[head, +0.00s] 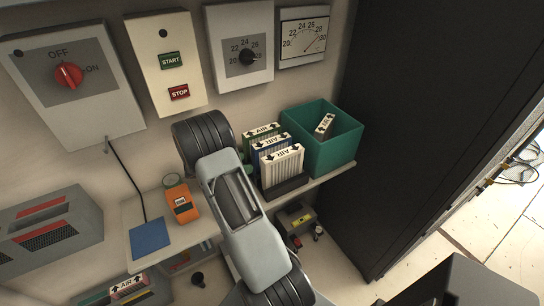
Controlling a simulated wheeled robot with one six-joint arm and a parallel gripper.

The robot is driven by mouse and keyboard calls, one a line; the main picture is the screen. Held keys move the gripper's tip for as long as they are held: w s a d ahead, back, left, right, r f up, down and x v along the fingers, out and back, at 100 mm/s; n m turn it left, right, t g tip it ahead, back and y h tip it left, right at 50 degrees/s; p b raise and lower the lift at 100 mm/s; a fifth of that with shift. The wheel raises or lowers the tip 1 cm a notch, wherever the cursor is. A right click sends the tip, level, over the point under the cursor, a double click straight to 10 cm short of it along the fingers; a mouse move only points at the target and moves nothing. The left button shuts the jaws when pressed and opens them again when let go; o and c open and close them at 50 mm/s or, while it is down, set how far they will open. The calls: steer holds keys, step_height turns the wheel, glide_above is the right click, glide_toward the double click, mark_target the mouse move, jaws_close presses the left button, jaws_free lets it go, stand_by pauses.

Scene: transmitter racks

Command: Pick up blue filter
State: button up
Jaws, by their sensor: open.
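The blue filter (257,156) stands upright in a dark holder (288,188) on the shelf. It is the middle one of three filters and has a white top label reading AIR with arrows. A green filter (249,143) stands behind it and a white pleated filter (283,169) in front, so mostly its top and left edge show. My arm reaches up from the bottom, just left of the filters. My gripper cannot be made out; the arm's upper joint appears to hide it.
A teal bin (336,150) with another filter (325,124) inside stands right of the holder. An orange meter (181,203) and a blue pad (149,239) lie on the shelf at left. A tall black cabinet (415,120) closes off the right. Control boxes line the wall.

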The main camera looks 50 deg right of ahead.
mark_target(254, 163)
steer(key=shift+p+x, duration=0.7)
steer(key=shift+x, duration=2.15)
steer(key=shift+s+a, duration=0.1)
steer(key=shift+s, duration=0.1)
steer(key=c, duration=1)
